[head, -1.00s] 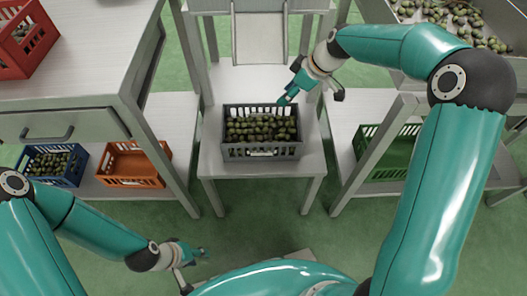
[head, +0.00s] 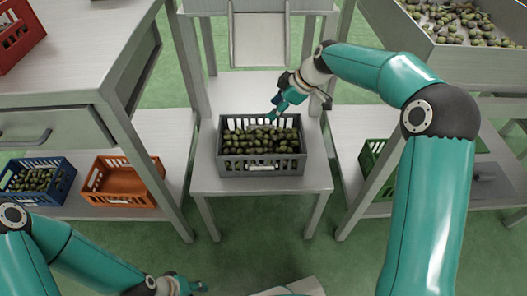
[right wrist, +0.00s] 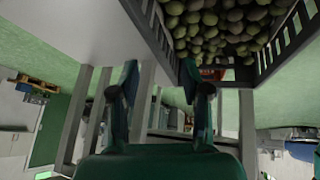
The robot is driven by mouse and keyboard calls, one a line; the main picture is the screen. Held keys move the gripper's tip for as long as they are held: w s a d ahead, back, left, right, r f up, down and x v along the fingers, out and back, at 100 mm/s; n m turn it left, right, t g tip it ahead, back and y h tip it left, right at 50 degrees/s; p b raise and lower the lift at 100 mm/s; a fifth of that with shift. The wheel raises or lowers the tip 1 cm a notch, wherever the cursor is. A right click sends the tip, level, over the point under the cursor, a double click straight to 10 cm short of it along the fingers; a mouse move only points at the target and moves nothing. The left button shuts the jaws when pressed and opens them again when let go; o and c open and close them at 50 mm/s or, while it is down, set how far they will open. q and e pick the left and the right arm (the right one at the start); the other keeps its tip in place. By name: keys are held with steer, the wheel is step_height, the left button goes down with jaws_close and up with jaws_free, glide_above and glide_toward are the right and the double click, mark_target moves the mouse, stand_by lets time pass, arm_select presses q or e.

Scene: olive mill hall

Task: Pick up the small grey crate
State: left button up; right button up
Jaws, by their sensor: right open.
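The small grey crate (head: 240,166) stands upright on a low pale table in the middle of the head view, filled with green and dark olives (head: 262,141). In the right wrist view, part of its wall (right wrist: 153,22) and the olives show at the top right. My right gripper (head: 279,107) is at the crate's far side, near the back rim. My left gripper (head: 188,287) is low at the bottom edge, partly cut off, away from the crate.
The low table (head: 205,178) has a little bare room around the crate. A metal chute (head: 258,40) stands behind it. Orange (head: 122,198) and blue (head: 38,196) crates sit on the left shelf, a green crate (head: 373,160) on the right. Table posts flank both sides.

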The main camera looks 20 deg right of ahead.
steer(key=b+x, duration=0.2)
steer(key=x, duration=0.3)
steer(key=shift+w+f+b, duration=0.15)
steer(key=shift+f+b, duration=0.2)
steer(key=shift+f, duration=0.05)
steer(key=shift+c, duration=0.4)
jaws_close()
steer(key=shift+r, duration=0.15)
